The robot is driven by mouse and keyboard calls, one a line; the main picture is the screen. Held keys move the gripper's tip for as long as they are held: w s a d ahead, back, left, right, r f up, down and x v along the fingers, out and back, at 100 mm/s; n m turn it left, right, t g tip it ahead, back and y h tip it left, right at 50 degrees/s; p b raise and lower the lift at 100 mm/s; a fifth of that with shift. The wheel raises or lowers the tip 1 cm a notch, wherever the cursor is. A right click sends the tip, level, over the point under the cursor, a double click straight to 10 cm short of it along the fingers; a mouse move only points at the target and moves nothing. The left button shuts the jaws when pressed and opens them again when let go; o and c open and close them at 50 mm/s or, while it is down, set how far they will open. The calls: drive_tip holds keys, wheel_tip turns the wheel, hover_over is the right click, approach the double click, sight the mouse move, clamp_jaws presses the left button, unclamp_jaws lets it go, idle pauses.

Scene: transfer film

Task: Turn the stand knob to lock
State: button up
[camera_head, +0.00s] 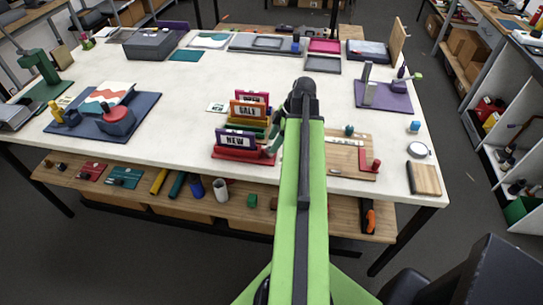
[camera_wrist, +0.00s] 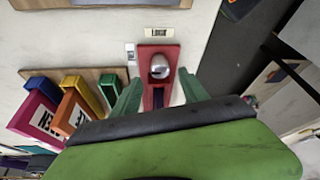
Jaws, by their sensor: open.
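The red stand (camera_head: 234,152) holds a purple sign reading NEW (camera_head: 236,138) near the table's front edge. In the wrist view, the red stand's end (camera_wrist: 145,50) carries a rounded silver knob (camera_wrist: 159,68). A small LOCK label (camera_wrist: 159,31) lies just beyond it. My gripper (camera_wrist: 160,80) is open, with one green finger on each side of the red stand's end. The knob shows between and slightly beyond the fingertips, with gaps visible on both sides. In the head view my arm hides part of this area, and the knob is not clear there.
An orange SALE sign (camera_head: 248,109) and a magenta sign stand close behind the red stand. To the right of my arm lies a wooden board (camera_head: 343,158) with a red piece (camera_head: 371,170). Bare white tabletop lies left of the signs.

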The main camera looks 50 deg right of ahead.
drive_tip(key=b+x, duration=0.2)
drive_tip(key=x, duration=0.1)
drive_tip(key=shift+a+f, duration=0.1)
drive_tip(key=shift+f, duration=0.15)
drive_tip(key=shift+c, duration=0.3)
